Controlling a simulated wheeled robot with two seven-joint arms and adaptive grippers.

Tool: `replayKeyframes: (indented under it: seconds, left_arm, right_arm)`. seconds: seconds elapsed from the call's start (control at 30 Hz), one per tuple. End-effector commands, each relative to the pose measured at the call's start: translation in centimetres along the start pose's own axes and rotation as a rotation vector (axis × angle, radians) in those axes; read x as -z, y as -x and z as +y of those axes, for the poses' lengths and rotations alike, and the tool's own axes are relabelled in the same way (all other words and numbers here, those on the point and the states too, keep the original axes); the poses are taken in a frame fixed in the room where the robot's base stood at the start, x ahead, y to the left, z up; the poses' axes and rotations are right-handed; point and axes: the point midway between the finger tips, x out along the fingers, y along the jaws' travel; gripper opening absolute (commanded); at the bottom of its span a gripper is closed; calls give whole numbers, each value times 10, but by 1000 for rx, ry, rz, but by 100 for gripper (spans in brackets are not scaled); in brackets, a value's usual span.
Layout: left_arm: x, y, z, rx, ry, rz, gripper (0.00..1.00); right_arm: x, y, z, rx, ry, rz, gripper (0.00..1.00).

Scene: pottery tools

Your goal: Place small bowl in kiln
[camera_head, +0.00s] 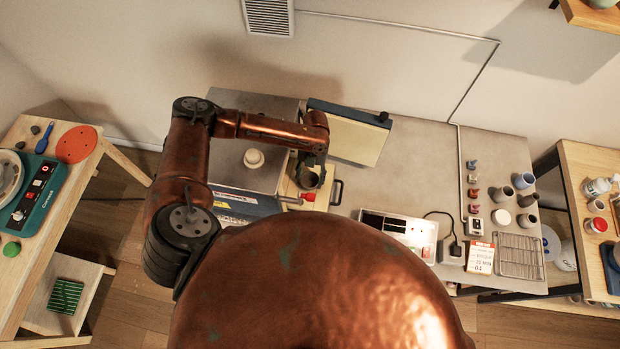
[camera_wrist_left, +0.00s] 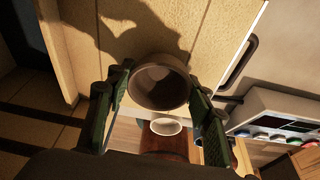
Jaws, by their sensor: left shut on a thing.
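The small bowl (camera_wrist_left: 160,82), dark grey-brown and round, is between the two green-sided fingers of my left gripper (camera_wrist_left: 160,76) in the left wrist view. The gripper is shut on it. In the head view the bowl (camera_head: 308,179) hangs under my left gripper (camera_head: 312,165), over the cream-lined opening of the kiln (camera_head: 231,168). The grey kiln's door (camera_head: 346,135) stands open, cream inside. In the left wrist view cream lining (camera_wrist_left: 135,32) fills the area beyond the bowl. I cannot tell whether the bowl touches it. My right gripper is not seen.
A white round knob-like piece (camera_head: 253,158) sits on the kiln top. A control box (camera_head: 398,228) stands right of the kiln. Small pots (camera_head: 502,194) and a wire rack (camera_head: 519,256) are further right. The grey table between door and pots is clear.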

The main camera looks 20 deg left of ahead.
Motion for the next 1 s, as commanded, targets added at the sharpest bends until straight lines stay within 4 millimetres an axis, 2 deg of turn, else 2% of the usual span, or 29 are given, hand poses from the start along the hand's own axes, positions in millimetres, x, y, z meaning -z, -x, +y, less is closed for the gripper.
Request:
replayKeyframes:
  seconds: [0.13,0.17,0.4,0.77,1.0]
  left_arm:
    - [-1,-3,0,0,1,0,22]
    - [-1,-3,0,0,1,0,49]
    - [-1,-2,0,0,1,0,65]
    - [0,2,0,0,1,0,65]
    - [1,27,0,1,1,-1,65]
  right_arm:
    - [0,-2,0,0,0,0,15]
    - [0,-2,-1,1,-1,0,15]
    - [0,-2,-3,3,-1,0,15]
    - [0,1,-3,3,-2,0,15]
    - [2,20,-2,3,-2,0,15]
